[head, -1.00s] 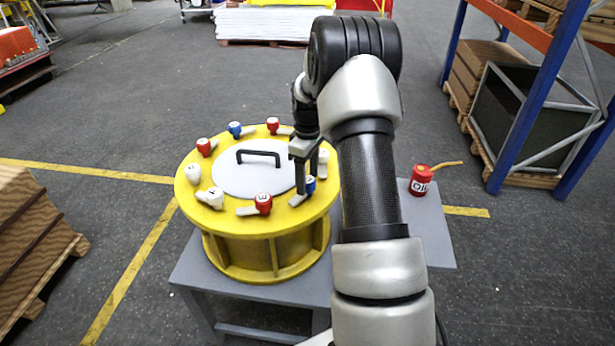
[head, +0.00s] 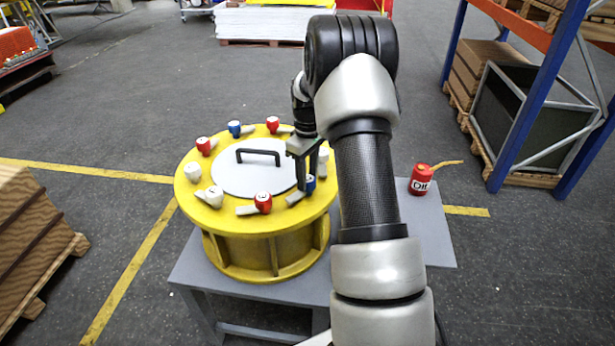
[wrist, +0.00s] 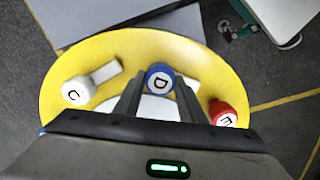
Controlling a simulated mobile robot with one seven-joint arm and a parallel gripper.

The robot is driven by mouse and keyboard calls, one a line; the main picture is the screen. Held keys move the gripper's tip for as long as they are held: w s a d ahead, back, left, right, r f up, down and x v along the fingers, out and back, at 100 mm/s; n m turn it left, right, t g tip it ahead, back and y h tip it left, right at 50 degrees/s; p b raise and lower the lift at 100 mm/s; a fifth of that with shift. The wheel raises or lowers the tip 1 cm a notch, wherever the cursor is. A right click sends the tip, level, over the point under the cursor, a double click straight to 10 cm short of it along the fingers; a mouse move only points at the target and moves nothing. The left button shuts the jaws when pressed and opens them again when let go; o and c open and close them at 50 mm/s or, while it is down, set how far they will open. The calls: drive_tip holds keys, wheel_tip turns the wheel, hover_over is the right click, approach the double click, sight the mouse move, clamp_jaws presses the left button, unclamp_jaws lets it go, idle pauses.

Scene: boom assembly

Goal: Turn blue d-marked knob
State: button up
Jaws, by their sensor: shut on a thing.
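The blue D-marked knob (head: 311,183) sits on the right front rim of the round yellow drum (head: 270,232). Its pale lever (head: 295,198) points to the lower left in the head view. My gripper (head: 306,187) reaches down from above and is shut on the knob, one finger on either side. In the wrist view the knob (wrist: 159,74) shows its black D between the dark fingers. My fingers hide part of the knob in the head view.
A red E knob (wrist: 222,113) and a white C knob (wrist: 77,91) flank it in the wrist view. Several more red, white and blue knobs ring the grey lid with its black handle (head: 258,153). A red oil can (head: 420,182) stands on the grey table (head: 430,235).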

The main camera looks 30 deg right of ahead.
drive_tip(key=m, duration=0.4)
drive_tip(key=shift+b, duration=0.35)
drive_tip(key=m, duration=0.4)
drive_tip(key=shift+r, duration=0.1)
drive_tip(key=m, duration=0.4)
drive_tip(key=shift+d+m, duration=0.1)
drive_tip(key=shift+m, duration=1.8)
drive_tip(key=o, duration=1)
drive_tip(key=shift+o, duration=0.2)
